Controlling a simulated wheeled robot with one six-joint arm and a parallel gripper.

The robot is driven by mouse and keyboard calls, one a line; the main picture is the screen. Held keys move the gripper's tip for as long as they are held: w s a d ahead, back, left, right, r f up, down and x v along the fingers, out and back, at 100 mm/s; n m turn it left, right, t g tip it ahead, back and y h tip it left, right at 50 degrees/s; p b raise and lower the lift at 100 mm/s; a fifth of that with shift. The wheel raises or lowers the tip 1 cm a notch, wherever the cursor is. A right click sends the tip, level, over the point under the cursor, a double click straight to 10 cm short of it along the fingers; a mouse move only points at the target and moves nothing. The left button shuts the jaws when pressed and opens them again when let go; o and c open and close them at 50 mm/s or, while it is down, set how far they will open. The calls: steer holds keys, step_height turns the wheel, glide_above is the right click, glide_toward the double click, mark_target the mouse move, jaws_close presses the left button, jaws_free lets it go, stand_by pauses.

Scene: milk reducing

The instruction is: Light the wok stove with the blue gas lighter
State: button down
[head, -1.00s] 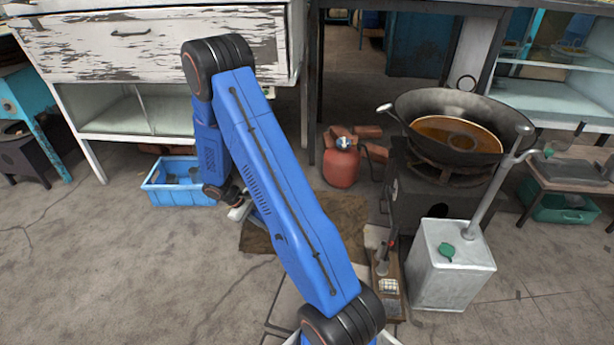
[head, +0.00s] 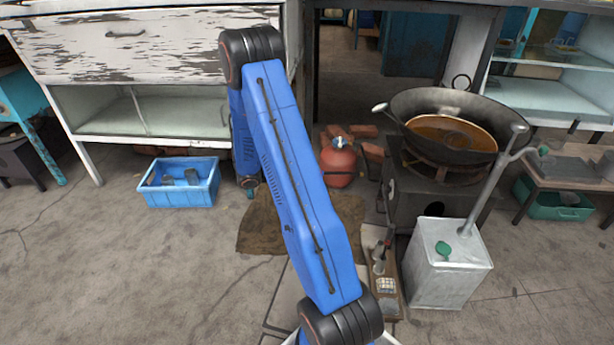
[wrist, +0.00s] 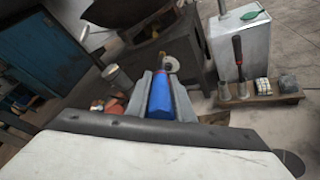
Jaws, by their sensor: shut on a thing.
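The wok stove (head: 408,208) is a dark box-like stand at the right of the head view, with a large black wok (head: 401,107) on top holding orange-brown liquid. In the wrist view the stove (wrist: 188,42) stands ahead of my gripper, with part of the wok (wrist: 112,10) at the top. My gripper (wrist: 162,82) is shut on the blue gas lighter (wrist: 161,98), which lies between its fingers and points forward towards the stove, apart from it. In the head view my arm hides the gripper and lighter. No flame shows at the stove.
A red gas cylinder (head: 338,166) stands left of the stove near bricks. A metal canister (head: 449,270) with a pipe stands in front of the stove, beside a small wooden tray (head: 391,306). A blue crate (head: 181,193) sits on the floor at left.

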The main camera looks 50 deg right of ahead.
steer(key=s+d, duration=0.4)
steer(key=d, duration=0.5)
steer(key=s+d, duration=0.4)
steer(key=d, duration=0.5)
steer(key=shift+s, duration=0.4)
steer(key=shift+s+d, duration=0.25)
steer(key=shift+d, duration=0.15)
stand_by(0.8)
steer(key=shift+w+a, duration=0.75)
steer(key=shift+a, duration=0.75)
steer(key=shift+w+a, duration=0.7)
steer(key=shift+a, duration=0.75)
steer(key=shift+w+a, duration=0.75)
steer(key=shift+a, duration=0.85)
steer(key=w+a, duration=0.5)
steer(key=a, duration=0.4)
steer(key=w+a, duration=0.4)
steer(key=a, duration=0.6)
steer(key=shift+w+a, duration=0.25)
steer(key=shift+w, duration=0.15)
